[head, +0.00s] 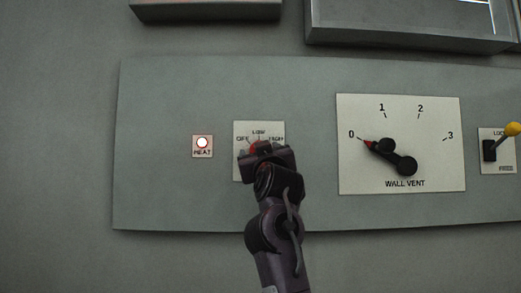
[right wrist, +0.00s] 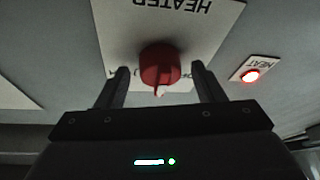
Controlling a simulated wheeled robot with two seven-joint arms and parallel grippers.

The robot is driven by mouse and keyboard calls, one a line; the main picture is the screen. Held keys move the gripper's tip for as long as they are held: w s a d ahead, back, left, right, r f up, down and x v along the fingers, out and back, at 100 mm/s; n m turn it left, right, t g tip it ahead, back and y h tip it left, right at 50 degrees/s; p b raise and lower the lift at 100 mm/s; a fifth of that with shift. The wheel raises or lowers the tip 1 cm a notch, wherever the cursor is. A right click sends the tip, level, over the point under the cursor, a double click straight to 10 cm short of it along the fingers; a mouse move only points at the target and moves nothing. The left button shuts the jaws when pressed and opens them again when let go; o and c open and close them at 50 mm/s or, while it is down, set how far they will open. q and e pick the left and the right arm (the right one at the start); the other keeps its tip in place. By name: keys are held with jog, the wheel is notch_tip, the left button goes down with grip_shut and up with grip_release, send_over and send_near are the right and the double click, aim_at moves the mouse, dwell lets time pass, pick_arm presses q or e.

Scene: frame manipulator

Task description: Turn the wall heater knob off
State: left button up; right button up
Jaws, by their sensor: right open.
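The red heater knob (right wrist: 161,64) sits on its white label plate (head: 278,130), marked OFF, LOW and HIGH. In the right wrist view the plate appears upside down, with HEATER at the top. The knob's pale pointer appears to point towards LOW. My right gripper (head: 266,153) is in front of the plate and hides most of the knob in the head view. Its open fingers (right wrist: 160,72) stand on either side of the knob, with visible gaps. The red HEAT light (head: 202,143) is lit; it also shows in the right wrist view (right wrist: 250,76). My left gripper is out of view.
The wall vent dial (head: 401,180) is to the right, its black lever's red tip at 0. A yellow-tipped lock lever (head: 512,129) is at the far right. Boxes (head: 410,25) jut out above the grey panel (head: 160,205).

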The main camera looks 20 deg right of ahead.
jog(key=c, duration=1)
jog(key=shift+n, duration=0.3)
jog(key=n+g+y+p, duration=0.1)
jog(key=n, duration=0.3)
jog(key=n+g+y+p, duration=0.1)
jog(key=n+y, duration=0.1)
jog(key=n, duration=0.1)
jog(key=n+y+p, duration=0.1)
jog(key=n+y, duration=0.1)
jog(key=n, duration=0.2)
jog(key=shift+d+r+n+g+p, duration=0.2)
jog(key=shift+r+n+g+p, duration=0.1)
jog(key=shift+g+p, duration=0.1)
jog(key=shift+f+n, duration=0.1)
jog(key=shift+n, duration=0.2)
